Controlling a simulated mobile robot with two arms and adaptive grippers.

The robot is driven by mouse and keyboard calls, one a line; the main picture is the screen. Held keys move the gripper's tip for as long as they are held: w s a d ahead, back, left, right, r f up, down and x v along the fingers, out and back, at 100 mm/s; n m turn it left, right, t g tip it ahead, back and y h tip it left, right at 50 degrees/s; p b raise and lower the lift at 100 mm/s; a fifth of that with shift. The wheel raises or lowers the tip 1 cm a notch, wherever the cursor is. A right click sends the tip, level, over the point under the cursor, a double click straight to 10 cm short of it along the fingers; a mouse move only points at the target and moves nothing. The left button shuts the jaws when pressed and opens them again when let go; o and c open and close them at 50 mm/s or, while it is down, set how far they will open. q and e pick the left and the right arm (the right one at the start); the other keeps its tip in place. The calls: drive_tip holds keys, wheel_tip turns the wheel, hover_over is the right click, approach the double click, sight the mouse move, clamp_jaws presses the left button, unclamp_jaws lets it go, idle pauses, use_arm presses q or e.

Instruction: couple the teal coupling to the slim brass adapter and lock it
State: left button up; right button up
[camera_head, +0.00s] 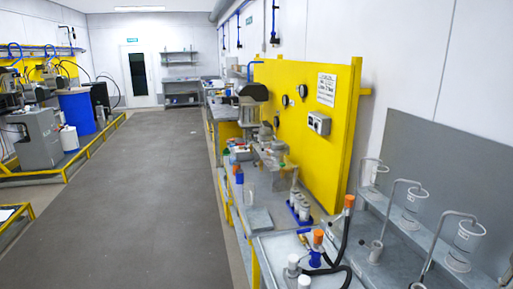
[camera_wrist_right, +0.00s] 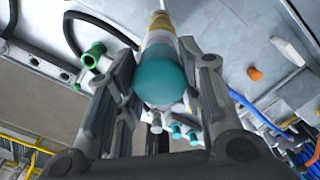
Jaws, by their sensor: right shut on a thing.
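The teal coupling (camera_wrist_right: 161,80) is between the two fingers of my right gripper (camera_wrist_right: 164,72) in the right wrist view, and the gripper is shut on it. Just beyond the coupling, in line with it, is a narrow yellow-brass piece (camera_wrist_right: 160,24) with a pale tip, which looks like the slim brass adapter. The coupling hides where the two meet, so I cannot tell whether they are joined or locked. My left gripper is in neither view. I cannot pick out the coupling or the adapter in the head view.
In the right wrist view a green ring fitting (camera_wrist_right: 94,54) with a black hose is at left, and an orange cap (camera_wrist_right: 254,74) at right. In the head view, orange-capped fittings (camera_head: 318,238) stand on the bench beside a yellow panel (camera_head: 305,110). The grey aisle (camera_head: 130,190) is clear.

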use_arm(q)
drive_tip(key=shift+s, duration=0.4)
use_arm(e)
drive_tip(key=shift+s, duration=0.15)
drive_tip(key=shift+f, duration=0.15)
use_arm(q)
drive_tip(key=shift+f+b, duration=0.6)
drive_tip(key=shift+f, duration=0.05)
use_arm(e)
drive_tip(key=shift+f, duration=1.05)
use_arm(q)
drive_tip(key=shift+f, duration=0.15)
use_arm(e)
drive_tip(key=shift+f, duration=0.35)
drive_tip(key=o, duration=1.1)
drive_tip(key=shift+c, duration=0.2)
drive_tip(key=shift+c, duration=0.2)
